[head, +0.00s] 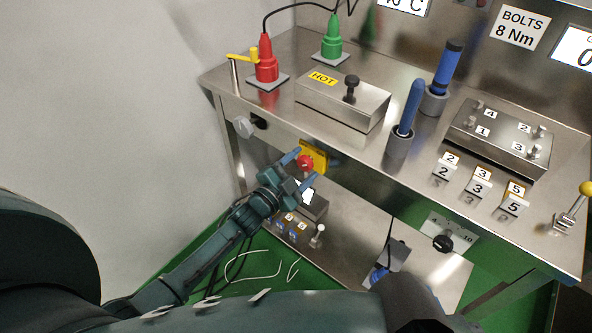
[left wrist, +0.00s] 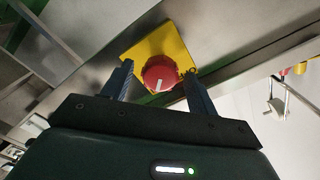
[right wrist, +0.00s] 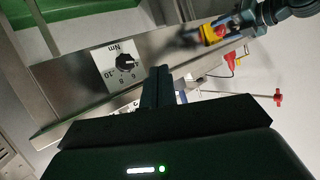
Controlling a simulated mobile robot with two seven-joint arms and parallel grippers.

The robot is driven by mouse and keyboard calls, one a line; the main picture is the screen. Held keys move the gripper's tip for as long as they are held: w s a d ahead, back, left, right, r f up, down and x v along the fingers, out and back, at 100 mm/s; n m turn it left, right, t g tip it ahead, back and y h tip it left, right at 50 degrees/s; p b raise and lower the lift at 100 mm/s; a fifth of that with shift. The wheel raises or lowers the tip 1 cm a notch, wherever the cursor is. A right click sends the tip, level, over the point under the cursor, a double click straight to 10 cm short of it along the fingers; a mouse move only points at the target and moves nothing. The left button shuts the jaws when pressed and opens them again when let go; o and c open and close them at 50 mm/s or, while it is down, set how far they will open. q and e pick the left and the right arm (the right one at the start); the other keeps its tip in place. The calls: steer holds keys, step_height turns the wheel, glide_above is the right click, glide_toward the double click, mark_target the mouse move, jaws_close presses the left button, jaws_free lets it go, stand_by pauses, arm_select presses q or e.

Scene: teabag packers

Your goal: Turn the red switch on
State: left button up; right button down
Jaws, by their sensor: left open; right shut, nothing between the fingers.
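The red switch (head: 305,162) is a round red knob on a yellow plate (head: 316,155) on the front edge of the steel bench. In the left wrist view the red switch (left wrist: 160,73) has a white mark on its face, and the yellow plate (left wrist: 172,42) is behind it. My left gripper (head: 302,170) is open, with its fingers on either side of the knob; I cannot tell whether they touch it. My right gripper (right wrist: 160,78) is shut and empty, apart from the switch. In the right wrist view the red switch (right wrist: 222,30) is small, near my left gripper.
A black dial (head: 443,243) sits on the bench front to the right. A grey knob (head: 244,126) is on the front at left. The lower shelf (head: 345,240) holds a small device. On top stand red (head: 266,62) and green (head: 332,42) cones and a HOT box (head: 345,100).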

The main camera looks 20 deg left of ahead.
arm_select(q)
steer(key=p+v, duration=0.1)
steer(key=v, duration=1.2)
arm_select(e)
steer(key=shift+w+a+f, duration=0.1)
steer(key=shift+a+f, duration=0.1)
steer(key=shift+a, duration=0.1)
arm_select(q)
steer(key=shift+r, duration=0.15)
arm_select(e)
steer(key=shift+d+r, duration=0.1)
